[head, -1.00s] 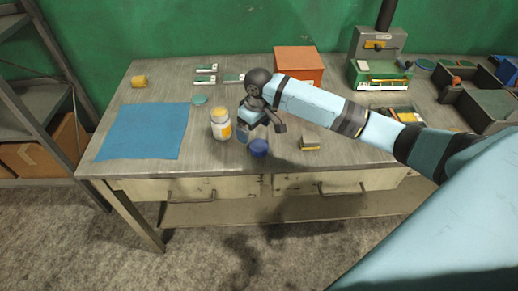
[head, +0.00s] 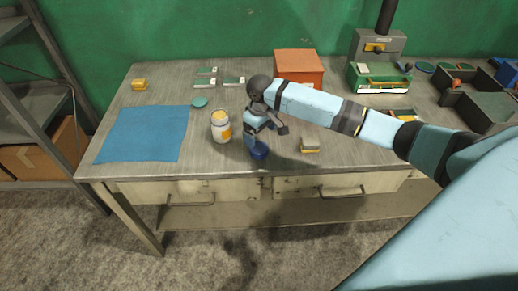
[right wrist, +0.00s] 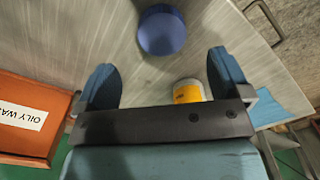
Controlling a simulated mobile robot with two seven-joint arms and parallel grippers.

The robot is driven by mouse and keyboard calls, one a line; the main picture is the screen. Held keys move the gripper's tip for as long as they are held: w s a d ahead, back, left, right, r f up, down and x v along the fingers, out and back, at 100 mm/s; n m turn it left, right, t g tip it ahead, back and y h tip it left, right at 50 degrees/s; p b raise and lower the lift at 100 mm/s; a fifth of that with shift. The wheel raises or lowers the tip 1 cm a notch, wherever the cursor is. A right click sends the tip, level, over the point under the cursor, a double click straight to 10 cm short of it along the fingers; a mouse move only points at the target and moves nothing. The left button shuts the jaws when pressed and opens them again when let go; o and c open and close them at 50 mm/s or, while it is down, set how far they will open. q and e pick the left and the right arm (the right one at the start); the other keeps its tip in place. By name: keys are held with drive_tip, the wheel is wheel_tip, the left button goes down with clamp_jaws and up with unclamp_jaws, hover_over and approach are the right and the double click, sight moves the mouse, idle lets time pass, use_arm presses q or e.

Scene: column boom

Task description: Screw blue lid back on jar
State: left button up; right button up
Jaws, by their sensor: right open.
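The blue lid (head: 260,152) lies on the workbench near its front edge, and it also shows in the right wrist view (right wrist: 162,30). The white jar (head: 221,130) with an orange-yellow label stands upright and uncovered to the lid's left, its yellowish top visible. The jar shows partly behind the gripper in the right wrist view (right wrist: 188,92). My right gripper (head: 260,138) is open and empty, just above the lid and partly covering it in the head view. In the wrist view the lid is ahead of and between the spread fingers. My left gripper is not in view.
A blue mat (head: 143,134) lies on the workbench (head: 200,167) at left. A teal disc (head: 200,102) lies behind the jar. An orange box (head: 298,68) stands at the back. Bare bench surrounds the jar.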

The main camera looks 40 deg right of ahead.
sight(259, 148)
drive_tip(key=shift+f, duration=1.25)
drive_tip(key=shift+w+a+f, duration=0.1)
drive_tip(key=shift+f, duration=1.2)
drive_tip(key=shift+w+a+f, duration=0.1)
drive_tip(key=shift+f, duration=1.2)
drive_tip(key=c, duration=1)
